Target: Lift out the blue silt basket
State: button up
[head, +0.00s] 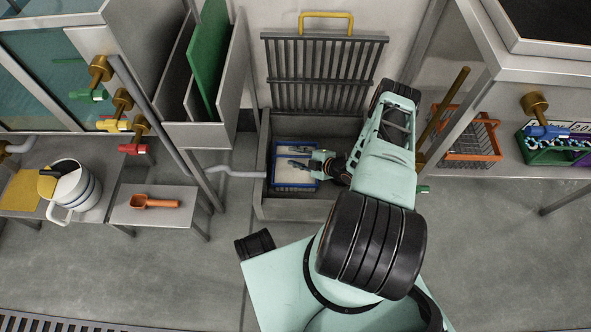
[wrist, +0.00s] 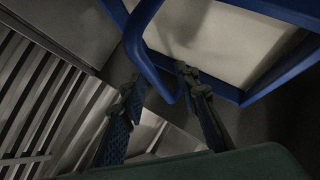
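The blue silt basket (head: 297,190) sits down in a grey open trough (head: 285,209) in the middle of the head view. It holds a pale, whitish fill. My gripper (head: 293,157) reaches in from the right over the basket, its two fingers apart. In the wrist view my gripper (wrist: 158,82) is open, with the bent blue basket handle (wrist: 143,42) running down into the gap between the fingertips. I see space beside the bar, and cannot tell whether either finger touches it. My gripper and wrist hide part of the basket's right side in the head view.
The grate (head: 322,75) with its yellow handle (head: 326,15) stands raised behind the trough. A grey pipe (head: 238,173) enters from the left. An orange scoop (head: 155,202) and white bucket (head: 77,190) are left, an orange wire basket (head: 470,140) right. The floor in front is mostly clear.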

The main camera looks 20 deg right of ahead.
grip_shut()
jog(key=shift+r, duration=0.15)
dwell(0.4)
